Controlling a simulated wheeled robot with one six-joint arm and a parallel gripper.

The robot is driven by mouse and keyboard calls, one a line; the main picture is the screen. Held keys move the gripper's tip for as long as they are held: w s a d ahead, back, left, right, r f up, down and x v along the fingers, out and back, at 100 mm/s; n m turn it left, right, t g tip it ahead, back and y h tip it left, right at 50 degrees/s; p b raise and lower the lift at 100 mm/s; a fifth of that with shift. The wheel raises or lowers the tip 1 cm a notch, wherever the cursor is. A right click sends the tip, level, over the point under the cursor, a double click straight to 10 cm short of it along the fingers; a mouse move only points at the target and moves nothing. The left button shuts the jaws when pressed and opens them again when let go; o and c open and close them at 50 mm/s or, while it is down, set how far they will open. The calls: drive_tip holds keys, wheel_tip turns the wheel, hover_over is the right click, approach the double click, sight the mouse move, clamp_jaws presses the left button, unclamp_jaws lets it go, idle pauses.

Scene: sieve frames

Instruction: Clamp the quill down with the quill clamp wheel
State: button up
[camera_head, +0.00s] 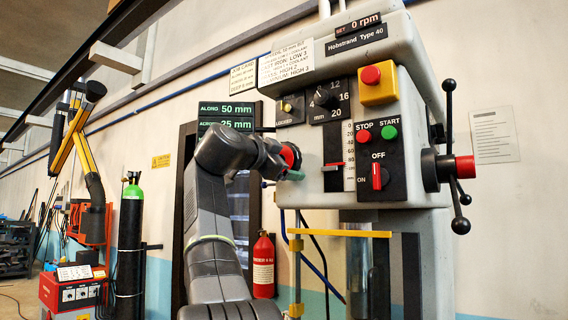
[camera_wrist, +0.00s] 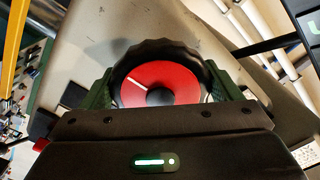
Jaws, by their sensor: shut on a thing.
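The quill clamp wheel (camera_head: 290,155) is on the left side of the drill head, a black knurled rim around a red face. My gripper (camera_head: 283,166) reaches it from the left and partly covers it. In the wrist view the wheel (camera_wrist: 160,83) fills the middle, with a white mark on the upper left of its red face. The green fingers of my gripper (camera_wrist: 160,92) are shut on its rim from both sides. The quill itself I cannot make out clearly. A red depth pointer (camera_head: 333,166) stands on the scale below 60.
The drill head (camera_head: 330,110) has STOP and START buttons (camera_head: 377,134), a red ON/OFF switch (camera_head: 378,177) and a spoked feed handle (camera_head: 455,165) at right. A yellow-topped guard (camera_head: 340,233) stands below. A fire extinguisher (camera_head: 263,265) and gas cylinder (camera_head: 130,240) stand behind.

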drive_tip(key=o, duration=0.8)
drive_tip(key=shift+f, duration=0.1)
drive_tip(key=shift+o, duration=0.2)
drive_tip(key=b+v, duration=0.2)
drive_tip(key=v, duration=1.2)
drive_tip(key=shift+w, duration=0.1)
drive_tip(key=p+x, duration=0.2)
drive_tip(key=x, duration=1.2)
